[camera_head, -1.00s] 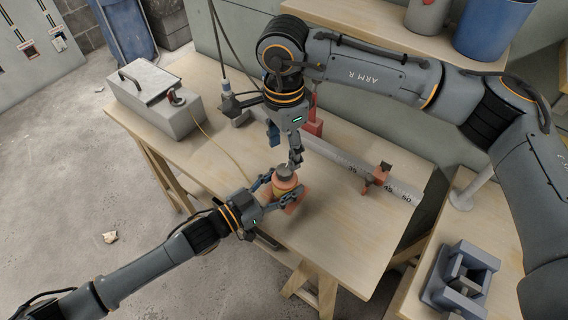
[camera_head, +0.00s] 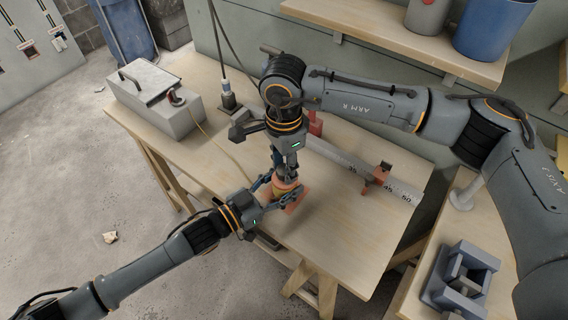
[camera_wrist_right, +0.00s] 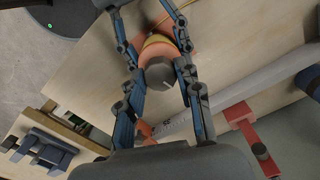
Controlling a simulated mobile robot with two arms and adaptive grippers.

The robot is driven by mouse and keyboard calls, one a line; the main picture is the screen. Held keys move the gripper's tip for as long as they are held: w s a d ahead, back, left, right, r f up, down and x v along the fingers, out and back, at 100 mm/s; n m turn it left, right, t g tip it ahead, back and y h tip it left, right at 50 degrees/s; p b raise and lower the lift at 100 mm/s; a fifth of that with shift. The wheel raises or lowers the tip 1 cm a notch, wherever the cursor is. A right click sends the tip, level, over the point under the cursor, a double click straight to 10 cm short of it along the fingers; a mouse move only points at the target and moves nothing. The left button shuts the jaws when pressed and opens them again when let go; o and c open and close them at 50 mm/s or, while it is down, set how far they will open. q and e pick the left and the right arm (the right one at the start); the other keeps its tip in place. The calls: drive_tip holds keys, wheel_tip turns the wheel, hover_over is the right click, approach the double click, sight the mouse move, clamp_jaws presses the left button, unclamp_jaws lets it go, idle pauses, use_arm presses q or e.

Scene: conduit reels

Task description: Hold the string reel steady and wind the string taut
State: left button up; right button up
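The orange string reel (camera_head: 287,184), with yellow string wound on it and a grey knob on top, stands upright near the front edge of the bench. It also shows in the right wrist view (camera_wrist_right: 150,52), with its knob (camera_wrist_right: 160,75). Yellow string (camera_head: 212,138) runs from the grey box to the reel. My left gripper (camera_head: 272,197) is closed around the reel's sides from the left. My right gripper (camera_head: 278,168) points down over the reel. In the right wrist view its fingers (camera_wrist_right: 160,82) are apart, one on each side of the knob; contact is not clear.
The grey box (camera_head: 155,95) stands at the bench's back left. A steel ruler (camera_head: 340,162) with a red slider (camera_head: 377,177) lies right of the reel. A grey vice-like block (camera_head: 460,278) stands on the right bench. The front right bench top (camera_head: 345,235) is clear.

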drive_tip(key=shift+m, duration=1.8)
drive_tip(key=o, duration=1.2)
drive_tip(key=shift+c, duration=0.2)
drive_tip(key=shift+r, duration=0.1)
wheel_tip(320, 180, up, 12)
